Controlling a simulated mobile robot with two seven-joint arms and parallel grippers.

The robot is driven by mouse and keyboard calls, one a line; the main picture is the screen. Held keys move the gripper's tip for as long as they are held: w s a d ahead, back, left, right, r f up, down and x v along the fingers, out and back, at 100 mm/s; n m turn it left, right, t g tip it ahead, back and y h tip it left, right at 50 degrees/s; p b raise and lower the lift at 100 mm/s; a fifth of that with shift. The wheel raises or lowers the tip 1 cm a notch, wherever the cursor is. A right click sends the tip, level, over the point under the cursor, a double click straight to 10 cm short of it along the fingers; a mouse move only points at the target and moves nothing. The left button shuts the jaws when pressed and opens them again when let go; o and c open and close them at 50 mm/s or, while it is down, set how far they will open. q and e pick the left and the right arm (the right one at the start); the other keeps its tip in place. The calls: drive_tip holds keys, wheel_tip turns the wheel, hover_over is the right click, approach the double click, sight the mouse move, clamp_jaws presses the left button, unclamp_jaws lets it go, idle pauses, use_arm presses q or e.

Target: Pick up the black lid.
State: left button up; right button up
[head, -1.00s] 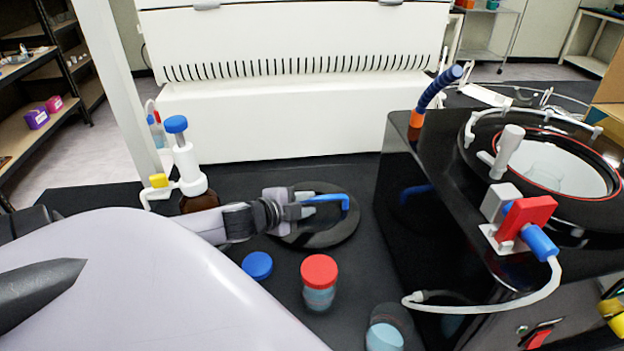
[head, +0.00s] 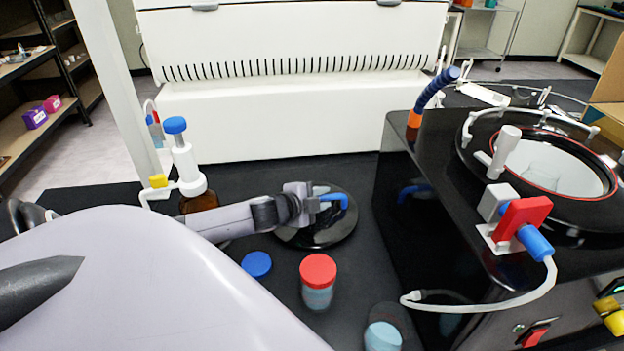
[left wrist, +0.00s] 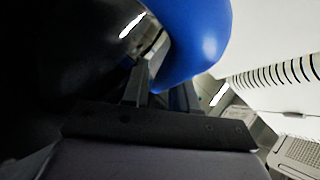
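The black lid (head: 330,236) is a round, glossy disc on the dark bench, in the middle of the head view. A blue bent handle (head: 341,199) stands up from it. My left gripper (head: 314,204) reaches over the lid from the left, its fingers closed around the handle's near part. In the left wrist view the blue handle (left wrist: 195,40) looms large at the fingers (left wrist: 163,92). The arm and gripper hide part of the lid's left side. I cannot tell whether the lid is clear of the bench. My right gripper is not in view.
A red-capped jar (head: 318,284), a blue cap (head: 257,264) and another jar (head: 383,335) sit in front of the lid. A blue-topped dispenser bottle (head: 184,155) stands at left. The black freeze dryer (head: 440,215) bounds the right, a white machine (head: 270,120) the back.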

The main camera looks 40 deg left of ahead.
sight(321, 196)
use_arm(q)
clamp_jaws()
drive_tip(key=shift+r, duration=0.1)
drive_tip(key=shift+w+r, duration=0.1)
drive_tip(key=shift+r, duration=0.05)
drive_tip(key=shift+r, duration=0.6)
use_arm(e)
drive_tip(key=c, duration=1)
use_arm(q)
wheel_tip(321, 196, up, 18)
drive_tip(key=shift+r, duration=0.25)
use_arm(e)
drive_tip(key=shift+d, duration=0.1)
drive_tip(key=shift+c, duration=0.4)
